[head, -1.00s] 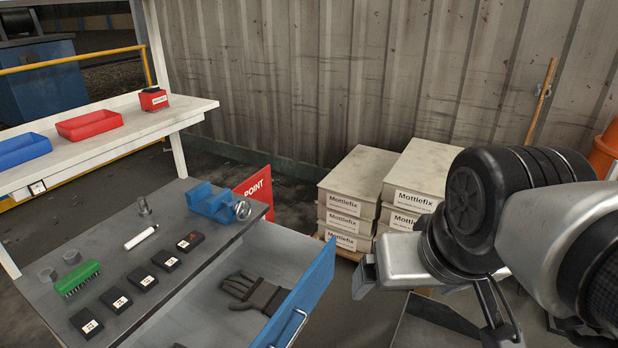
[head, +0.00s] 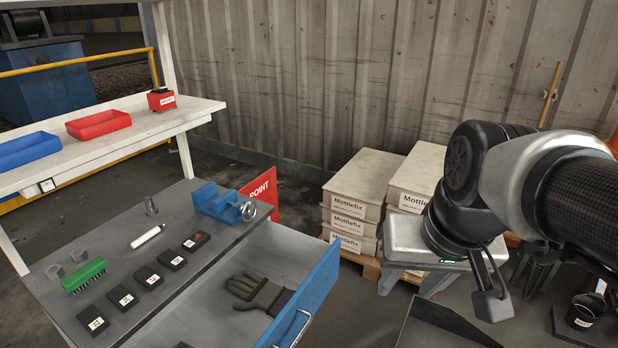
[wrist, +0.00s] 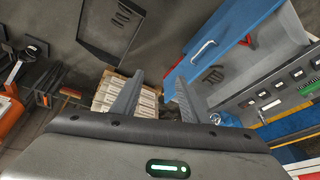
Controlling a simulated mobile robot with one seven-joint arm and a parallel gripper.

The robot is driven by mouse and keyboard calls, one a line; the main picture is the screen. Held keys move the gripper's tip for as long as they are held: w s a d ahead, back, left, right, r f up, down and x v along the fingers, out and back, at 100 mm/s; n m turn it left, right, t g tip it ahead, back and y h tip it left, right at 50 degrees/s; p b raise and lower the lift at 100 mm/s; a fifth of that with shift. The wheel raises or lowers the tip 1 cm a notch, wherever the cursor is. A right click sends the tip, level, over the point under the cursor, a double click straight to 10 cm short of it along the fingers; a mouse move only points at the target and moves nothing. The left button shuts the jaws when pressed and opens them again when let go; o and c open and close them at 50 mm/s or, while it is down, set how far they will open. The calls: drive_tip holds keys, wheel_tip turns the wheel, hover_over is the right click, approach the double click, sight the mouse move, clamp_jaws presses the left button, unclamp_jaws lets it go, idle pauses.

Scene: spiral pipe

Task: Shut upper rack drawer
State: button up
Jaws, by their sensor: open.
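The upper rack drawer (head: 302,246) stands pulled out from the grey workbench (head: 190,262), with a blue front (head: 318,287) and a pale bar handle (head: 296,328) on its outer face. A dark glove (head: 262,295) lies inside it. My gripper (head: 407,290) is open and empty, to the right of the drawer front and apart from it, with its fingers pointing down. In the wrist view, my gripper's two fingers (wrist: 155,85) are spread, and the blue drawer front (wrist: 240,30) with its handle (wrist: 203,51) is beyond them to the right.
Stacked Mottlefix boxes (head: 350,210) stand on a pallet behind my gripper. Black blocks (head: 148,277), a green brush (head: 84,275) and a blue vise (head: 222,203) are on the bench top. A dark panel (head: 445,320) is low at right. Clear floor lies between the drawer front and my gripper.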

drive_tip(key=w+f+m+g, duration=0.1)
drive_tip(key=f, duration=0.1)
drive_tip(key=w+d+f+m+g+y, duration=0.1)
drive_tip(key=f, duration=0.1)
drive_tip(key=w+f+m+g+y, duration=0.1)
drive_tip(key=w+f, duration=0.1)
drive_tip(key=f, duration=0.1)
drive_tip(key=shift+w+d+f+b, duration=0.1)
drive_tip(key=shift+d+b, duration=0.15)
drive_tip(key=shift+b, duration=0.05)
clamp_jaws()
drive_tip(key=m+t+y+b, duration=0.1)
drive_tip(key=m+t+y, duration=0.7)
drive_tip(key=m+y, duration=0.85)
approach(318, 290)
drive_tip(key=w+a+m+h, duration=0.1)
drive_tip(key=a+r+m+h+b, duration=0.1)
drive_tip(key=a, duration=0.1)
drive_tip(key=w+a+r+m+h, duration=0.1)
drive_tip(key=a, duration=0.1)
drive_tip(key=shift+w+a+r+m+b, duration=0.15)
drive_tip(key=shift+w+a+m+b, duration=0.1)
drive_tip(key=shift+w+b, duration=0.1)
